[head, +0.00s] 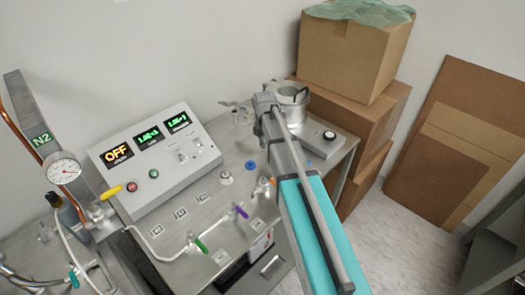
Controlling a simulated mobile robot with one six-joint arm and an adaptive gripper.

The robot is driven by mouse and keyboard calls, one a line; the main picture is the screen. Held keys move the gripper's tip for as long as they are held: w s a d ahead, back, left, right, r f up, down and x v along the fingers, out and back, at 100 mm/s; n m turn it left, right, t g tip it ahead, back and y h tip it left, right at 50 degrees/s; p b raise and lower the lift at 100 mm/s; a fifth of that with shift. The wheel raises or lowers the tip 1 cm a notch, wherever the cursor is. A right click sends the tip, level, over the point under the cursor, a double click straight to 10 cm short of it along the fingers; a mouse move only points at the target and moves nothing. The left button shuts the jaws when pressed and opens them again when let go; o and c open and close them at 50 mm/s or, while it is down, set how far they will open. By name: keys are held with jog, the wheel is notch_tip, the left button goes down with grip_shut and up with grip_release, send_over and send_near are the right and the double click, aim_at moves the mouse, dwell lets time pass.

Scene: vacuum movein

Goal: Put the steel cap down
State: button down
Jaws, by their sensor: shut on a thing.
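My gripper (239,113) is above the far part of the steel bench, at the end of my arm, left of a round metal vessel. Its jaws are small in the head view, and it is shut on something. The held piece is mostly hidden and too small to make out clearly; I take it to be the steel cap. A small round silvery fitting (226,178) stands on the bench top nearer to me, with a blue round piece (250,165) to its right. My gripper is apart from both.
The steel bench (222,205) carries a control box (155,158) reading OFF, coloured valve handles and labels. The metal vessel (290,97) and a dial unit (325,143) are at the far right. Cardboard boxes (352,50) stand behind. A pressure gauge (64,172) is at left.

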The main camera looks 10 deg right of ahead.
aim_at(263, 155)
jog(key=shift+w+a+f+b, duration=0.15)
jog(key=shift+w+f+b, duration=0.15)
jog(key=shift+f, duration=0.2)
jog(key=shift+s+f+b, duration=0.1)
jog(key=shift+f+b, duration=1.25)
jog(key=shift+f, duration=0.15)
jog(key=c, duration=0.5)
grip_release()
jog(key=shift+c, duration=0.2)
jog(key=shift+r, duration=0.2)
notch_tip(263, 155, up, 12)
jog(key=p, duration=1.2)
